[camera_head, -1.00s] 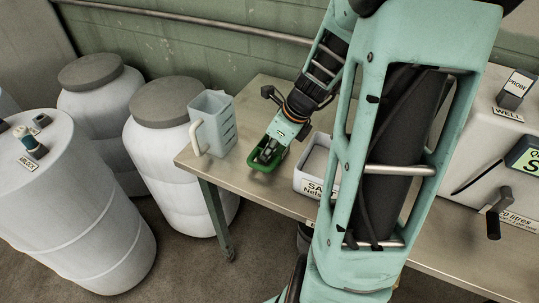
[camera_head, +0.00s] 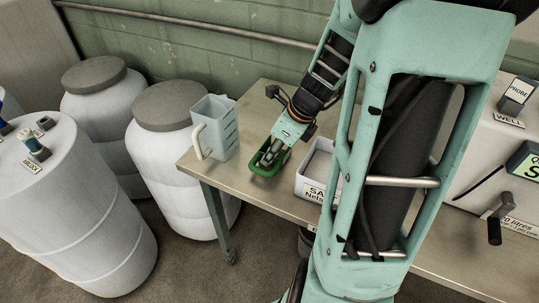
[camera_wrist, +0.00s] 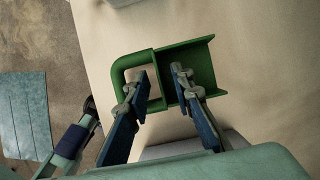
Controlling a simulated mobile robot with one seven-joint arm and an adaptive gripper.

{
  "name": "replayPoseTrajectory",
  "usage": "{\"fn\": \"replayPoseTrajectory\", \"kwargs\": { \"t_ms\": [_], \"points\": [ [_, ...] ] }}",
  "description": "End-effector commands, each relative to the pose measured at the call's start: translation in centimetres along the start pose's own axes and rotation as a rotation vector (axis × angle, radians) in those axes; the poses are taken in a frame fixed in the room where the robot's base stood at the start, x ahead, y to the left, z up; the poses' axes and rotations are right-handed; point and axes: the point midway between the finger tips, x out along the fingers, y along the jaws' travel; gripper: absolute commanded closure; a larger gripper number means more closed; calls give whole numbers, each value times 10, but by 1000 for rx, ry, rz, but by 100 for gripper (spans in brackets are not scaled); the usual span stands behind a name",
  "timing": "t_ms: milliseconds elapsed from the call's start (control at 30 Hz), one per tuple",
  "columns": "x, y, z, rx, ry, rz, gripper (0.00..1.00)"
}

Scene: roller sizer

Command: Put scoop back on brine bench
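The green scoop (camera_head: 259,167) is at the left part of the metal bench (camera_head: 242,180), between the grey jug and the white tub. In the wrist view the scoop (camera_wrist: 203,55) appears to rest on the bench top, with its tray to the right and its looped handle to the left. My gripper (camera_wrist: 160,72) is open over it. One fingertip is inside the handle loop and the other is inside the tray. The scoop's back wall stands between them, with visible gaps on both sides. In the head view my gripper (camera_head: 270,155) partly hides the scoop.
A grey jug (camera_head: 217,128) stands left of the scoop, near the bench's left end. A labelled white tub (camera_head: 310,187) stands close on the right. White drums (camera_head: 165,160) stand on the floor to the left. A green block wall with a pipe runs behind the bench.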

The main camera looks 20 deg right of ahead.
Motion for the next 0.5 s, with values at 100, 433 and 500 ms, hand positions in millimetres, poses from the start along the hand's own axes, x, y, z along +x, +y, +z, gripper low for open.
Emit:
{"fn": "replayPoseTrajectory", "kwargs": {
  "t_ms": [100, 433, 500],
  "points": [
    [-30, -1, 2, -1, -2, -6, 78],
    [-91, 0, 1, -1, -1, -3, 78],
    [-98, -1, 1, -1, -1, -3, 78]
  ]
}}
